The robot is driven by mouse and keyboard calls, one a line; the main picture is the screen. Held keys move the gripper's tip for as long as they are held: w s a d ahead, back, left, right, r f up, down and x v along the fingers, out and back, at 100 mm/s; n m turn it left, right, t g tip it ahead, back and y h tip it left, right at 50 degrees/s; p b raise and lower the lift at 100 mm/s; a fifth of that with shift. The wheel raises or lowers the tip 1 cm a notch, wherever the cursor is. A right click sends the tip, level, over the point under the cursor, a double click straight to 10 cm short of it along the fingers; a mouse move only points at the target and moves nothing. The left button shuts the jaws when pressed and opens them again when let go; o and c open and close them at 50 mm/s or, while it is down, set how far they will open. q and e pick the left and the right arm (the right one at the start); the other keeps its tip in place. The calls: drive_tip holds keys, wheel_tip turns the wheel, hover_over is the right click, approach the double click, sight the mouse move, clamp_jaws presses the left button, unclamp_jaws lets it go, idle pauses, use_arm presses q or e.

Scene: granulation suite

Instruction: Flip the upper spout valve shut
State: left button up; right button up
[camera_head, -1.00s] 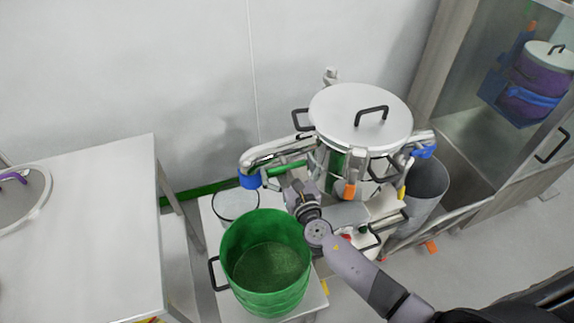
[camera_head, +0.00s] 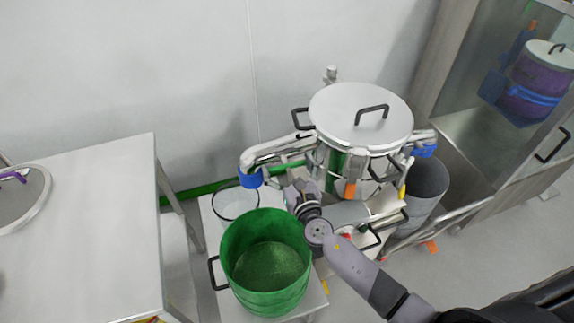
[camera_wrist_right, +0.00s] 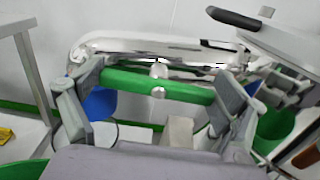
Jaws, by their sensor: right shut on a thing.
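The steel vessel (camera_head: 345,135) has a silver spout (camera_head: 275,152) running left to a blue end (camera_head: 250,180). In the right wrist view the spout (camera_wrist_right: 150,45) runs behind a green valve lever (camera_wrist_right: 190,94), with the blue end (camera_wrist_right: 98,103) behind the left finger. My right gripper (camera_head: 298,187) is at the spout, below and left of the vessel. In the wrist view my right gripper (camera_wrist_right: 155,88) has one finger at each end of the green lever and is shut on it. In the head view my gripper and the spout mostly hide the lever. My left gripper is not in view.
A green pot (camera_head: 265,225) with granules stands on a white stand just below my gripper. A clear round dish (camera_head: 235,203) is behind it. A grey bin (camera_head: 428,185) stands right of the vessel. A white table (camera_head: 80,230) is at left.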

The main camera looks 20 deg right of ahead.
drive_tip(key=m+b, duration=0.1)
drive_tip(key=m, duration=0.1)
drive_tip(key=m+b, duration=0.1)
drive_tip(key=m, duration=0.1)
drive_tip(key=shift+d+f+m+b, duration=0.1)
drive_tip(key=shift+f+m+b, duration=0.1)
drive_tip(key=shift+m+b, duration=0.1)
drive_tip(key=m+b, duration=0.2)
drive_tip(key=m, duration=0.2)
drive_tip(key=m+b, duration=0.1)
drive_tip(key=m, duration=0.3)
drive_tip(key=shift+d+m, duration=0.1)
drive_tip(key=shift+m, duration=0.3)
drive_tip(key=shift+m+b, duration=0.4)
drive_tip(key=shift+m, duration=1.6)
drive_tip(key=shift+f, duration=0.1)
drive_tip(key=o, duration=0.9)
drive_tip(key=s, duration=1.2)
drive_tip(key=shift+d, duration=0.2)
